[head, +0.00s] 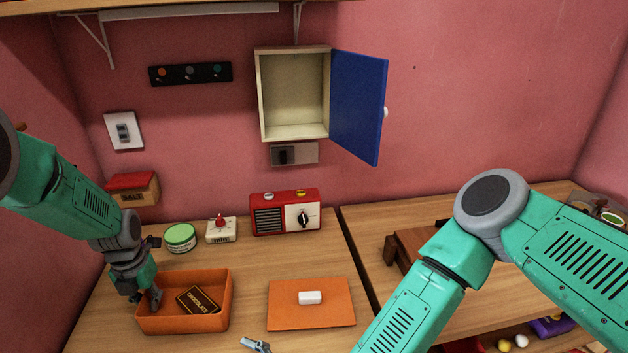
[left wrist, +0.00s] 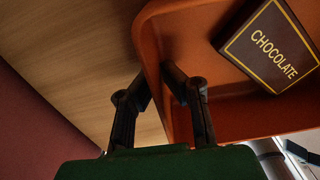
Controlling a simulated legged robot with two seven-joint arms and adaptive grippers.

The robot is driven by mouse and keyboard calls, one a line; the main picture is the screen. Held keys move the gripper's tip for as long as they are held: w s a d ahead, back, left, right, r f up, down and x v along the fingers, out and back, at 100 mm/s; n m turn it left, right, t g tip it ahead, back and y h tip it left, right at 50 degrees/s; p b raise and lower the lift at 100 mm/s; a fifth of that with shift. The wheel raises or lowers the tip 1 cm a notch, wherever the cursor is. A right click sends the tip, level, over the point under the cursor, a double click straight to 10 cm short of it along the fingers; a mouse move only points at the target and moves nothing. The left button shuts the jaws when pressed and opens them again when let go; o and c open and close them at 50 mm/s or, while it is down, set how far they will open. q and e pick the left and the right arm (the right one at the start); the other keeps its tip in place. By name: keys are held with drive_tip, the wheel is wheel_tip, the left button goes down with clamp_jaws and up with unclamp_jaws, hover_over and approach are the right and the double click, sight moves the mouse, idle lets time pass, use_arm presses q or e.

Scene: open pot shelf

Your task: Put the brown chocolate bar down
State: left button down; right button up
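The brown chocolate bar (head: 199,300) lies flat inside the orange tray (head: 182,323), apart from the gripper. It also shows in the left wrist view (left wrist: 268,46), lettering upward, cut off by the top edge. My left gripper (head: 153,297) is at the left wall of the tray. In the left wrist view its two fingers (left wrist: 158,82) straddle that wall, one inside and one outside, with tips close together on it. It looks shut on the wall, not on the bar.
An orange mat (head: 290,318) with a white block (head: 310,298) lies right of the tray. Behind stand a green-lidded tin (head: 180,238), a small white timer (head: 221,230) and a red radio (head: 285,212). A blue cabinet door (head: 357,105) hangs open above.

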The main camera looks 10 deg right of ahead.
use_arm(q)
drive_tip(key=shift+f, duration=0.1)
use_arm(e)
drive_tip(key=s+d+f+n+g+h, duration=0.45)
drive_tip(key=s+d+f+n, duration=0.45)
drive_tip(key=s+d+n, duration=0.35)
use_arm(q)
drive_tip(key=c, duration=1.6)
unclamp_jaws()
drive_tip(key=shift+c, duration=0.2)
drive_tip(key=shift+w, duration=0.15)
use_arm(e)
drive_tip(key=s+d+n+g+h, duration=0.1)
drive_tip(key=s+d+n+h, duration=0.1)
drive_tip(key=d, duration=0.8)
drive_tip(key=s+d+n+g+h, duration=0.2)
drive_tip(key=d+n, duration=0.5)
drive_tip(key=d, duration=0.4)
drive_tip(key=shift+s+r+h, duration=0.3)
drive_tip(key=shift+s+h, duration=0.55)
drive_tip(key=shift+s, duration=0.2)
drive_tip(key=shift+g, duration=0.25)
use_arm(q)
wheel_tip(320, 180, up, 12)
drive_tip(key=shift+d+f, duration=0.1)
